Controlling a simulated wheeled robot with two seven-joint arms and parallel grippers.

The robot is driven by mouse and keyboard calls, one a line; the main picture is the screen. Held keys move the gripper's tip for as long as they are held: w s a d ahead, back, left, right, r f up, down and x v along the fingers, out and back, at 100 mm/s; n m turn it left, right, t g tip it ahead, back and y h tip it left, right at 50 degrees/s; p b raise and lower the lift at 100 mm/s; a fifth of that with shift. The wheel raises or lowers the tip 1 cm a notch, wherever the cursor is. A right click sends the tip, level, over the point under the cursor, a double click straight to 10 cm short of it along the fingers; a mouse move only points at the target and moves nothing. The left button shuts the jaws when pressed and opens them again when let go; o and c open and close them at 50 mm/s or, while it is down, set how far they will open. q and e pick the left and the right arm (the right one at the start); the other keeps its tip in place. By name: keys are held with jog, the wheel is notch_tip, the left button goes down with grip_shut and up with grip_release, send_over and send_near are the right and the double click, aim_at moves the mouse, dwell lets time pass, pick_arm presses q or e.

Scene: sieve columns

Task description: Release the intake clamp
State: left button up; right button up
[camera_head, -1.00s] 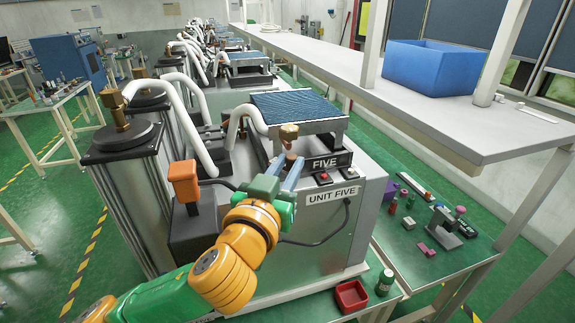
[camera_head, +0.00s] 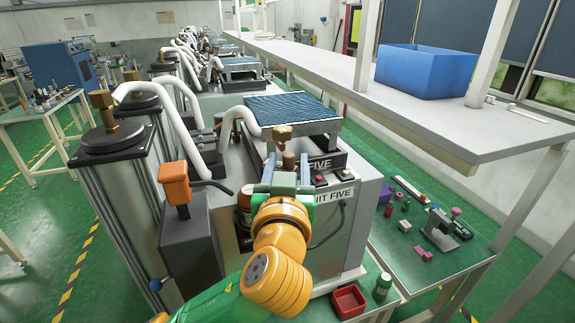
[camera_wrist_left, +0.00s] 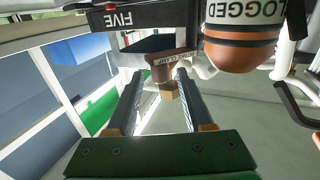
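The intake clamp (camera_head: 283,132) is a small bronze-brown knob and stem at the front of unit five, under the blue-topped platform. In the left wrist view the clamp (camera_wrist_left: 165,69) carries a partly readable label and has a brass-coloured end. My left gripper (camera_head: 287,162) is open, with its two grey fingers pointing at the clamp. In the wrist view the fingers (camera_wrist_left: 160,80) lie on either side of the brass end, with gaps visible; I cannot tell the depth between them. In the head view the fingers partly cover the FIVE plate. My right gripper is not in view.
A brown rounded vessel marked "LOGGED" (camera_wrist_left: 243,52) is close beside the fingers in the wrist view. An orange box on a post (camera_head: 175,180) stands left of the gripper. White hoses (camera_head: 180,95) run nearby. A red tray (camera_head: 348,300) is at lower right.

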pick_arm(q)
jog(key=shift+f, duration=0.1)
jog(key=shift+s+f+b, duration=0.1)
jog(key=shift+s+b, duration=0.2)
jog(key=shift+b, duration=0.05)
jog(key=s+b, duration=0.2)
jog(key=s, duration=0.4)
jog(key=shift+s+a+b, duration=0.2)
jog(key=shift+b, duration=0.2)
